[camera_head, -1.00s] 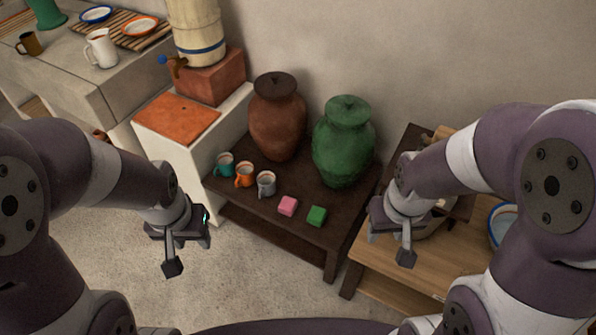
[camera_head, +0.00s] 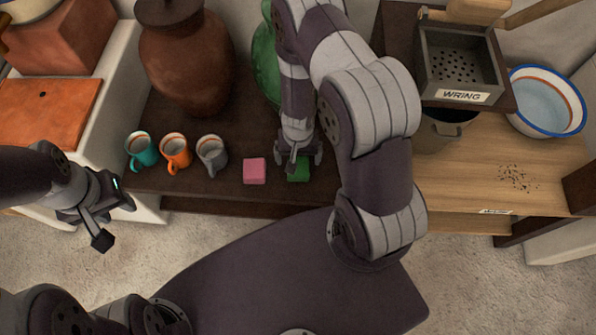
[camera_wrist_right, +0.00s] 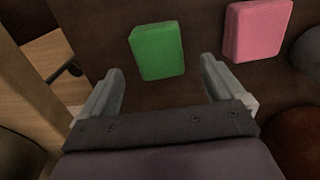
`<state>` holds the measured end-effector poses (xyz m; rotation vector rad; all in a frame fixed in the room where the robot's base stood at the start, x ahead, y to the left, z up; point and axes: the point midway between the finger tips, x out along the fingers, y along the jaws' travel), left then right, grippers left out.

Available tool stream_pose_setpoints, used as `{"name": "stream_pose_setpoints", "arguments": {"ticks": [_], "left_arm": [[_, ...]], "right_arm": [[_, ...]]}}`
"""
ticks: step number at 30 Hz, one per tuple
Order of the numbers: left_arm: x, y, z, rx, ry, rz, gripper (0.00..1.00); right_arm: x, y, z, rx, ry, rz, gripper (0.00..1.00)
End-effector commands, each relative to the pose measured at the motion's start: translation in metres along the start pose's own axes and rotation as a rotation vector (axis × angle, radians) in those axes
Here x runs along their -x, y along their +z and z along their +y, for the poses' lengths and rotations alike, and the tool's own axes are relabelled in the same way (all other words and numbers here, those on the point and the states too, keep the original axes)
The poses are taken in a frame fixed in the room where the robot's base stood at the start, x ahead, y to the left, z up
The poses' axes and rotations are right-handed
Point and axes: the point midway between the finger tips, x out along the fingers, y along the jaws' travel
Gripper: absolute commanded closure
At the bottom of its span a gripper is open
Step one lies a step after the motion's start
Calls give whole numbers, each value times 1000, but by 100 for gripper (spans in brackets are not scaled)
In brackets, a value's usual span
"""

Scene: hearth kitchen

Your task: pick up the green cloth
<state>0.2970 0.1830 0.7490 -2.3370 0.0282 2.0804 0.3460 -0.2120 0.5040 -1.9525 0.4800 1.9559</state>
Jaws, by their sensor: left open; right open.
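The green cloth (camera_head: 299,171) is a small folded block on the dark low table, partly hidden behind my right gripper (camera_head: 298,158) in the head view. In the right wrist view the green cloth (camera_wrist_right: 157,50) lies just beyond and between the open fingers of my right gripper (camera_wrist_right: 160,82), which hold nothing. I cannot tell the exact height of the fingers over the table. My left gripper (camera_head: 115,222) is open and empty over the floor, left of the table's front edge.
A pink cloth (camera_head: 254,171) lies beside the green one; it also shows in the right wrist view (camera_wrist_right: 256,30). Grey (camera_head: 211,152), orange (camera_head: 175,152) and teal (camera_head: 142,150) mugs stand to the left. A brown jar (camera_head: 187,65) and a green jar (camera_head: 265,68) stand behind. A WRING box (camera_head: 462,97) is at right.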

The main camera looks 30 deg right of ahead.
Motion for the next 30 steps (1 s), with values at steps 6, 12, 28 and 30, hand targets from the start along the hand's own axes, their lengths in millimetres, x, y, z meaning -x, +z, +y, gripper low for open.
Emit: {"name": "stream_pose_setpoints", "arguments": {"ticks": [6,12,28,30], "left_arm": [[-33,4,0,0,0,0,57],[-33,4,0,0,0,0,57],[-33,4,0,0,0,0,57],[-31,4,0,0,0,0,57]], "right_arm": [[-45,5,0,-1,0,-1,4],[-49,4,0,0,-1,0,4],[-48,4,0,0,-1,0,60],[-46,4,0,0,-1,0,60]]}}
